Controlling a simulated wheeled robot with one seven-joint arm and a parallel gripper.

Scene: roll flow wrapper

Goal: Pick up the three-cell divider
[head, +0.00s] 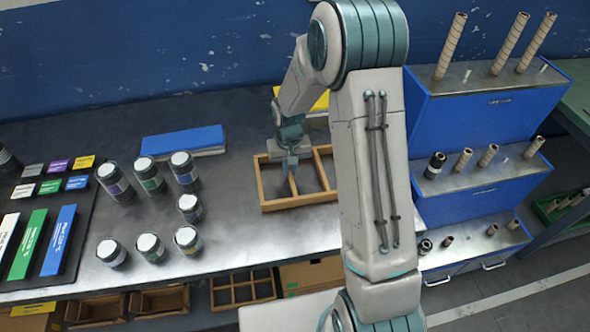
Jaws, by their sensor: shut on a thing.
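The three-cell divider (298,201) is a light wooden open frame with inner partitions. It lies on or just above the metal table, in the middle of the head view. My gripper (291,168) points down over it and is shut on one of its inner partitions, left of its middle. The fingertips are small and partly merge with the wood. My arm stands close to the divider's right side and may hide a little of it. I cannot tell whether the divider touches the table.
Several dark jars with white lids (148,244) stand left of the divider. A blue box (183,141) lies behind them. A blue stepped rack (480,120) with upright rolls stands right of my arm. More wooden dividers (243,290) sit on a shelf below.

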